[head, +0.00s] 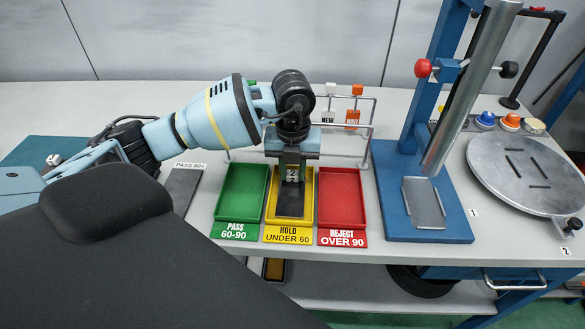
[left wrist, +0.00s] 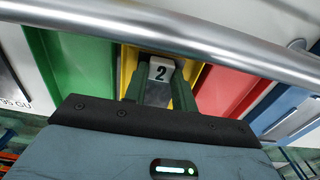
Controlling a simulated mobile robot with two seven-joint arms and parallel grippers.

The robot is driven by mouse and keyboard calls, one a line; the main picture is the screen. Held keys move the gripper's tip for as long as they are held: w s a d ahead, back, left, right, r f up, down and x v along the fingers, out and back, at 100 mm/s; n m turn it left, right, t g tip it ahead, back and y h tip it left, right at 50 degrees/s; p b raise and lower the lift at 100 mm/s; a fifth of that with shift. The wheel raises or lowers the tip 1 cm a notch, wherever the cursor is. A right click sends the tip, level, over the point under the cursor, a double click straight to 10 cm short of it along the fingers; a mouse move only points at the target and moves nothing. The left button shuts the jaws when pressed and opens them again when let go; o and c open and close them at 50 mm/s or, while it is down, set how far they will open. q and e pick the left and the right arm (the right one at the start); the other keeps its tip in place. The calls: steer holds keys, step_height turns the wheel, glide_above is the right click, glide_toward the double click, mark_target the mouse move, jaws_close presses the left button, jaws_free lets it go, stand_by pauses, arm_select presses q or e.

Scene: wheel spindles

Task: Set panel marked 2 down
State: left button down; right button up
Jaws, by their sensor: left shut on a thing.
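My left gripper (head: 291,174) points down over the yellow tray (head: 268,205) labelled HOLD UNDER 60. It is shut on the panel marked 2 (head: 290,203), a dark grey plate that shows below the fingers, within the tray's outline. I cannot tell whether the plate touches the tray floor. In the left wrist view the white tag with a 2 (left wrist: 160,72) sits between the green-grey fingers (left wrist: 158,92). The gripper hides the back part of the tray. My right gripper is not in view.
The green PASS tray (head: 222,205) and red REJECT tray (head: 359,205) flank the yellow one. A metal rail rack (head: 372,118) stands behind them. A blue press stand (head: 460,228) with a steel column and a round grey disc (head: 525,172) are at the right.

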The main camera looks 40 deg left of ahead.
arm_select(q)
steer(key=shift+f, duration=0.15)
steer(key=c, duration=1.1)
jaws_free()
steer(key=shift+c, duration=0.2)
step_height(320, 180, up, 12)
